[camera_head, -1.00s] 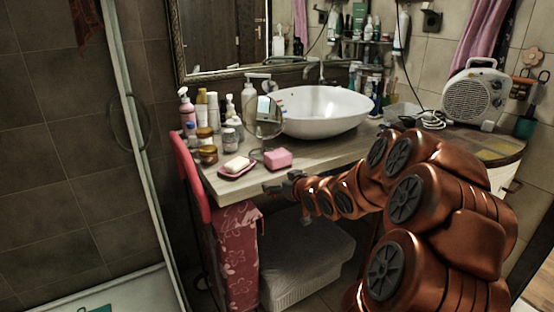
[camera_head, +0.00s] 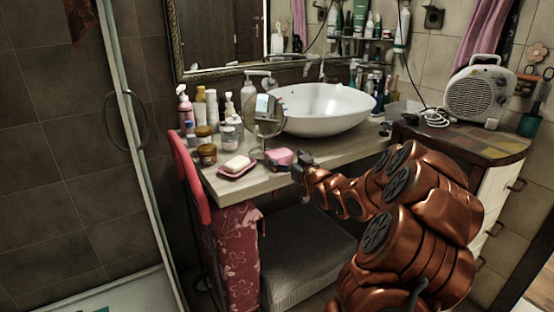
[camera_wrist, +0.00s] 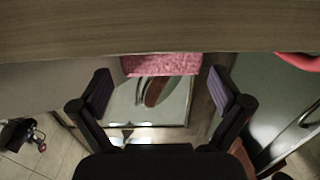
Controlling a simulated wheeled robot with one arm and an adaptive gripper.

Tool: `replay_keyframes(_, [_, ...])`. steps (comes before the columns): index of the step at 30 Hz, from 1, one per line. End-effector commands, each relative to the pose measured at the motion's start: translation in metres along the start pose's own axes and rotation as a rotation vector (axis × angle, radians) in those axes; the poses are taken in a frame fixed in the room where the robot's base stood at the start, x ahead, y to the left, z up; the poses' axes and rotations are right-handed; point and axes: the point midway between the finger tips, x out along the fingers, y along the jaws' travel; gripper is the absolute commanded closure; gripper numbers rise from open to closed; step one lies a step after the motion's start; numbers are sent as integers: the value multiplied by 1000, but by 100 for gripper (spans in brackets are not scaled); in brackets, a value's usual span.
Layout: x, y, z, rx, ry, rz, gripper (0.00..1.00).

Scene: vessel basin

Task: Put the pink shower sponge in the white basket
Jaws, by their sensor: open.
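The pink shower sponge (camera_head: 279,156) is a small block on the wooden counter, beside the soap dish. My gripper (camera_head: 301,167) is at the counter's front edge, just right of the sponge. It is open and empty. Contact between fingers and sponge cannot be told. A pale, box-like basket (camera_head: 290,285) with a grey top stands on the floor under the counter, below my gripper. It appears to be the white basket; my arm hides its right side.
Left of the sponge lies a pink soap dish (camera_head: 247,172) with pale soap. A round mirror (camera_head: 268,118) and several bottles stand close behind. The white washbasin (camera_head: 325,112) fills the middle. A small pale container (camera_head: 402,108) and a fan heater (camera_head: 478,95) are right.

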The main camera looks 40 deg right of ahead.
Motion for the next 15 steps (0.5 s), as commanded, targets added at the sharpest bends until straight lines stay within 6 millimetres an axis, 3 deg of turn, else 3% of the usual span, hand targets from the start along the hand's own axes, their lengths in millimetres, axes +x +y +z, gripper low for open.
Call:
replay_keyframes(7, [30, -2, -2, -2, 3, -4, 0])
replay_keyframes(15, [42, -3, 0, 1, 1, -4, 0])
